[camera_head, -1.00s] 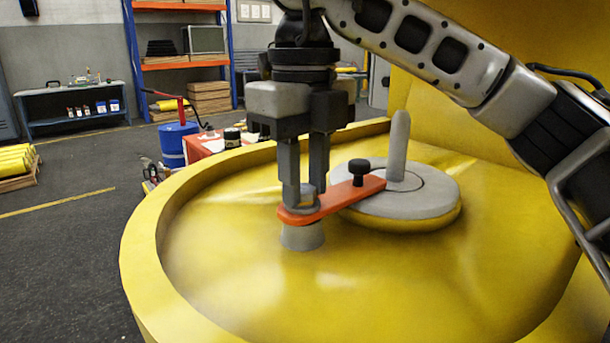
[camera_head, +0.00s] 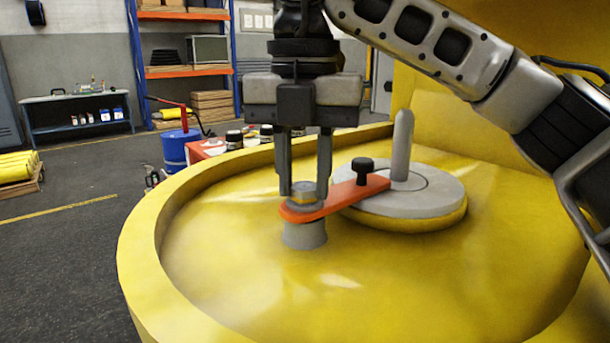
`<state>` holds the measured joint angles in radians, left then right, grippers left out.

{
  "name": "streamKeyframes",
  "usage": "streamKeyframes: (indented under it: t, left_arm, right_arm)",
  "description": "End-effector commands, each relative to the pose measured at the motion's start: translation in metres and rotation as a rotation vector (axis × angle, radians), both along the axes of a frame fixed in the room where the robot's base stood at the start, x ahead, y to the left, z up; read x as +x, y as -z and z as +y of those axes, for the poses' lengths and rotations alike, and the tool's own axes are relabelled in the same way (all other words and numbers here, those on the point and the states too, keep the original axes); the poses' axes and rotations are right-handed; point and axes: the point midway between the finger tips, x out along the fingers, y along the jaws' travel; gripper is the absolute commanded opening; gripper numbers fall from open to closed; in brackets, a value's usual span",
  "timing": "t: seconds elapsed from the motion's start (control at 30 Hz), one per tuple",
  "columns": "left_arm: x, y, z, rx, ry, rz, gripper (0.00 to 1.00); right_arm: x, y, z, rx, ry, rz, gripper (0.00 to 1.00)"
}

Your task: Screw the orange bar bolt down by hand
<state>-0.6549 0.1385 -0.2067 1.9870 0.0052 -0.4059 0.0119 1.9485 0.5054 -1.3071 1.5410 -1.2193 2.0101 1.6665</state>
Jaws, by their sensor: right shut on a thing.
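The orange bar (camera_head: 350,192) lies flat, from a grey conical post (camera_head: 304,235) on its left end to a grey round plate (camera_head: 425,205) on its right. A bolt with a hex head (camera_head: 304,192) stands at the bar's left end, above the post. My right gripper (camera_head: 305,185) points straight down and is shut on the bolt head, one finger on each side. Whether the bolt head touches the bar is hard to tell. My left gripper is not in view.
A grey upright pin (camera_head: 402,145) rises from the round plate beside the bar's right end. A raised yellow rim (camera_head: 150,250) surrounds the yellow floor, which is clear in front of the post. Shelves, a blue drum (camera_head: 177,148) and a bench stand far behind.

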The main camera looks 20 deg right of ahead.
Motion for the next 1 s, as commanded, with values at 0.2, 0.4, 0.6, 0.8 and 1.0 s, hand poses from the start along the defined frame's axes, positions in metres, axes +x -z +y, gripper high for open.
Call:
streamKeyframes:
  t: [0.2,0.4,0.6,0.8,1.0]
  left_arm:
    - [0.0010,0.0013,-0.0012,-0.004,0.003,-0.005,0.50]
    - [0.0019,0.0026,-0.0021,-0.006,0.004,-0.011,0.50]
    - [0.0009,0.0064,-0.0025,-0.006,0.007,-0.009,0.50]
    - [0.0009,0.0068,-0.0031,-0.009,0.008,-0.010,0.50]
    - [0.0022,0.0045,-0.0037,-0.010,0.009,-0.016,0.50]
  right_arm:
    - [0.0012,-0.0042,0.0005,0.007,0.210,-0.013,0.04]
    - [0.0018,-0.0044,0.0012,0.008,0.387,-0.013,0.05]
    - [0.0023,-0.0045,0.0016,0.008,0.528,-0.011,0.04]
    - [0.0026,-0.0052,0.0019,0.010,0.623,-0.011,0.04]
    - [0.0027,-0.0055,0.0020,0.011,0.673,-0.011,0.04]
